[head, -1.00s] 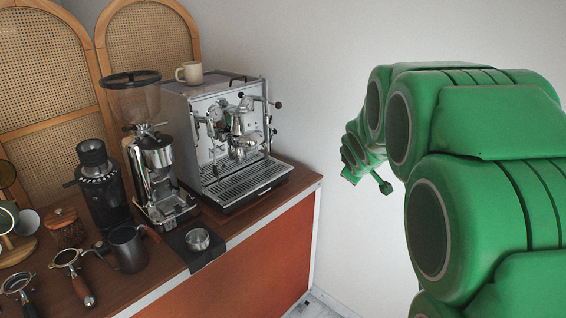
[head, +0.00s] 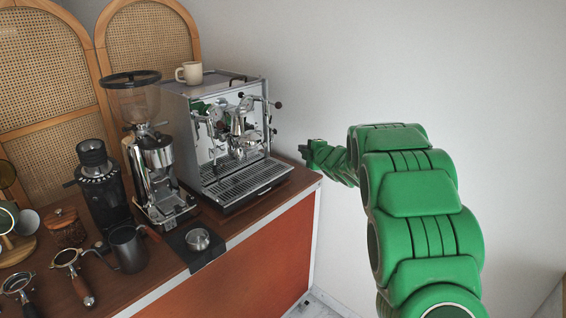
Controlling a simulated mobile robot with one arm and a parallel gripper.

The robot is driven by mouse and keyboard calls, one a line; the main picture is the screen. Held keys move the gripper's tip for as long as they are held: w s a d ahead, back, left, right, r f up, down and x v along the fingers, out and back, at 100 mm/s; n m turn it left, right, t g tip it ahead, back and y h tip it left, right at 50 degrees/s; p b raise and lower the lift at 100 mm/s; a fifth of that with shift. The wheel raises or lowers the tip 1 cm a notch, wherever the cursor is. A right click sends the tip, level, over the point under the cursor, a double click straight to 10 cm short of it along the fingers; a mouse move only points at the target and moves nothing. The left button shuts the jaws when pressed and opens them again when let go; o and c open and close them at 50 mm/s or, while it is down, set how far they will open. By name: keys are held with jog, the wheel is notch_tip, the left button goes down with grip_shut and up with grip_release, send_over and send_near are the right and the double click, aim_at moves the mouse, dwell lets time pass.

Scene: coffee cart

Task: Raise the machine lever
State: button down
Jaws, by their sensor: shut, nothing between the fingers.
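The espresso machine (head: 222,130) is a silver box at the back right of the counter. Its levers and knobs show on the front and right side, including a small dark-tipped lever (head: 276,105) at the upper right. I cannot tell its exact position. My gripper (head: 306,154) is at the end of my green arm, to the right of the machine and apart from it, roughly level with its lower front. It is shut and holds nothing. The fingers look small and dark at this distance.
A cream mug (head: 190,72) stands on top of the machine. Free space lies right of the counter (head: 306,205).

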jog(key=w+a+f+n+y, duration=0.1)
jog(key=a+n+y, duration=0.1)
jog(key=a, duration=0.2)
jog(key=w+a+f+n+g+y, duration=0.1)
jog(key=w+a+f+n+y, duration=0.1)
jog(key=a, duration=0.2)
jog(key=w+a+f+n+y, duration=0.2)
jog(key=a, duration=0.2)
jog(key=shift+w+a+g, duration=0.2)
jog(key=shift+a+g, duration=0.05)
jog(key=shift+g, duration=0.05)
jog(key=shift+w+a+r, duration=0.15)
jog(key=shift+w, duration=0.1)
jog(key=shift+r, duration=0.1)
